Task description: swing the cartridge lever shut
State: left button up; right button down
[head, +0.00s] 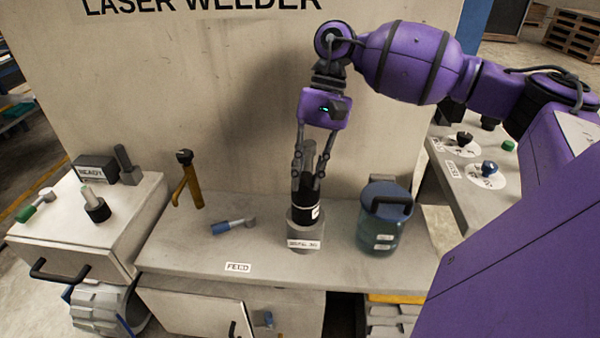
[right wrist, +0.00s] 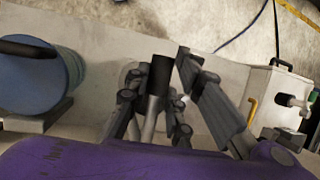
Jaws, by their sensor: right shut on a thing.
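My right gripper (head: 308,172) points down over the bench and is shut on the upper part of a dark upright cartridge (head: 306,210). The cartridge's lower end is at a grey labelled holder (head: 304,240); how deep it sits is hard to tell. In the right wrist view the fingers stand on both sides of the cartridge (right wrist: 160,76). A short lever with a blue grip (head: 233,226) lies low over the bench, left of the holder and apart from the gripper. I cannot tell for sure that it is the cartridge lever. My left gripper is not in view.
A blue-lidded canister (head: 384,218) stands close to the right of the holder. A yellow upright handle (head: 187,180) stands behind the blue-gripped lever. A grey cabinet (head: 75,235) with a green-tipped lever is at the left. The bench front near the FEED label (head: 237,267) is clear.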

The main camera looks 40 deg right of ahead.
jog(key=c, duration=1.6)
grip_release()
jog(key=shift+d, duration=0.15)
jog(key=shift+o, duration=0.2)
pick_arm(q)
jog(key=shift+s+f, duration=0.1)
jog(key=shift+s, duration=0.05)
pick_arm(e)
jog(key=v, duration=1.2)
